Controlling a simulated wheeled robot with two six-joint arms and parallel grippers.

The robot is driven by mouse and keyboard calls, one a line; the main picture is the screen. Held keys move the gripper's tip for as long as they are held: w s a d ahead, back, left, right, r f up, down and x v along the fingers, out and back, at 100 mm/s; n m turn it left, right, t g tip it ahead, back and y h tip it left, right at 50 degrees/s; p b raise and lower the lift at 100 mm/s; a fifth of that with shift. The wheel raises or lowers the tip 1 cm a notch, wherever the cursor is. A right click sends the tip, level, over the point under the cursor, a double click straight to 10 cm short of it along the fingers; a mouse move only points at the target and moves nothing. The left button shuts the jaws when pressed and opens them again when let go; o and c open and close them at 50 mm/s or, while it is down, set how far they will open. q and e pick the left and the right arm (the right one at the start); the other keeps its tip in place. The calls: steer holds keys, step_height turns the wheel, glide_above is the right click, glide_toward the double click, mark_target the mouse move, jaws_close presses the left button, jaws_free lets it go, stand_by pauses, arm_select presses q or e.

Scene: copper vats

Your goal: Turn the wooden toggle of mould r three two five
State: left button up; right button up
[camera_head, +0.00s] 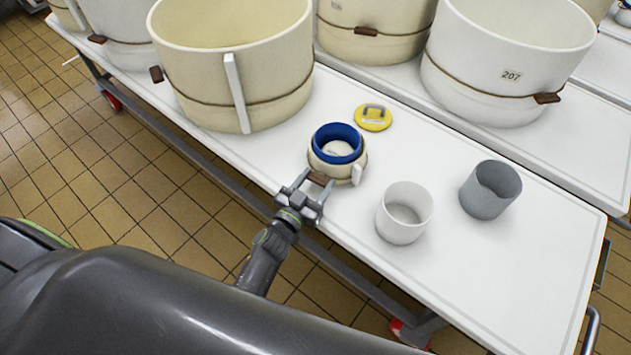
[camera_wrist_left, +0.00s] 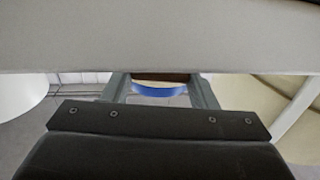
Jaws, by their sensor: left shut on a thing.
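A small cream mould (camera_head: 322,168) with a blue lining (camera_head: 329,134) stands near the front edge of the white table. No number is readable on it, so I cannot confirm it is r three two five. A brown wooden toggle (camera_head: 320,179) sticks out from its near side. My left gripper (camera_head: 312,187) reaches in from the left and is shut on this toggle. In the left wrist view the fingers (camera_wrist_left: 162,88) flank the brown toggle (camera_wrist_left: 166,77), with a blue strip (camera_wrist_left: 160,90) beside it. My right gripper is not in view.
A yellow disc with a grey handle (camera_head: 373,117) lies behind the mould. A white cup (camera_head: 404,226) and a grey cup (camera_head: 481,201) stand to the right. Large cream moulds (camera_head: 200,65) stand behind, one marked 207 (camera_head: 512,75). The table's right front is clear.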

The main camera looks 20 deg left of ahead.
arm_select(q)
steer(key=shift+m, duration=1.4)
steer(key=o, duration=0.9)
steer(key=shift+o, duration=0.4)
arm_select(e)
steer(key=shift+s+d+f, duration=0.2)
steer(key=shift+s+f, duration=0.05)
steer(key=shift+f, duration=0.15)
arm_select(q)
steer(key=shift+s, duration=0.1)
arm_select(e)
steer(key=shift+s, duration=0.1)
